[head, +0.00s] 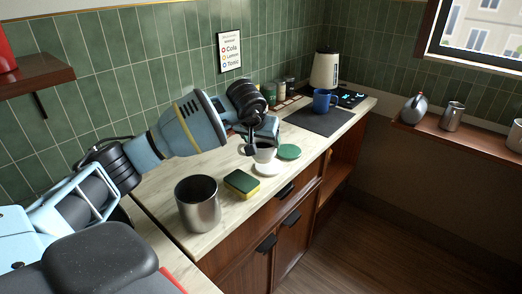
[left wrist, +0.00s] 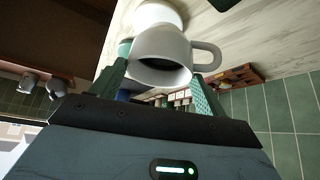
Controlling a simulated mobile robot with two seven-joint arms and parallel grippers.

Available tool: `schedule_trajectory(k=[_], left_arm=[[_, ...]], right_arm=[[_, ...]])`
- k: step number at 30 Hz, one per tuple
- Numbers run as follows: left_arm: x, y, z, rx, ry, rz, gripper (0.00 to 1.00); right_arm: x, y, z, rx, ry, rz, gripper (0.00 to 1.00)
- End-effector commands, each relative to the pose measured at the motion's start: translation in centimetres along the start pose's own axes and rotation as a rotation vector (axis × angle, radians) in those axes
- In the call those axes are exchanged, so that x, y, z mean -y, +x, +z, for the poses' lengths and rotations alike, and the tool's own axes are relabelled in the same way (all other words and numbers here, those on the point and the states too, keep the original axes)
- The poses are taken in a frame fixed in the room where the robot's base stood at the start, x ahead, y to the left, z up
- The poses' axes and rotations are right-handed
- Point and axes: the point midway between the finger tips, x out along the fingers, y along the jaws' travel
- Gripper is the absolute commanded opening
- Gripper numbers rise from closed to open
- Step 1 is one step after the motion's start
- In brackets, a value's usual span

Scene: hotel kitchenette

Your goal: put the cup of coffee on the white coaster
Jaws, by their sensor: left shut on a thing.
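A white cup (head: 265,152) with dark coffee in it is upright over the counter, its handle to the left in the head view. My left gripper (head: 252,140) is shut on it. In the left wrist view the cup (left wrist: 163,55) sits between the two green fingers of my left gripper (left wrist: 160,80). The white coaster (head: 267,169) lies just below and in front of the cup; it also shows past the cup's base in the left wrist view (left wrist: 158,14). I cannot tell whether the cup touches it. My right gripper is not in view.
A green coaster (head: 289,152) lies right of the cup. A yellow-green sponge (head: 241,184) and a steel container (head: 198,204) stand nearer. A blue mug (head: 322,101) and dark mat (head: 318,120) are farther back. The counter's front edge runs close to the coasters.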

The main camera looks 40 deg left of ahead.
Motion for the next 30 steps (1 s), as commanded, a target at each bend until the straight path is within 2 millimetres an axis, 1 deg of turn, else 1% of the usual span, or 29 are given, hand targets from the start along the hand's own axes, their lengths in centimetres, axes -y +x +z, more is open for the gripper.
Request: schedule_trajectory(k=[2,10,22,23,27,28,30], left_arm=[[0.0,0.3,0.2,-0.001,0.000,0.001,0.21],[-0.1,2.9,1.9,-0.001,0.000,0.001,0.21],[0.0,3.3,2.1,-0.001,0.000,0.001,0.20],[0.0,3.4,2.2,0.001,0.000,0.001,0.76],[0.0,3.3,2.2,0.000,0.000,0.001,0.94],[0.0,3.3,2.2,0.000,0.000,0.001,0.96],[0.0,3.3,2.2,0.000,0.000,0.001,0.96]], right_arm=[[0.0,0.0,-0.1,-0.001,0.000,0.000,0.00],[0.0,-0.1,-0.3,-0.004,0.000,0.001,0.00],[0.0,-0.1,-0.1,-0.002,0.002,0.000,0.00],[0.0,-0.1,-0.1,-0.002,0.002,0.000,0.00],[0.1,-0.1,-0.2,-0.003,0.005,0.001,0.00],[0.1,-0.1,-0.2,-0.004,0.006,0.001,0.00],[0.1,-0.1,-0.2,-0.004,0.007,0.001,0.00]])
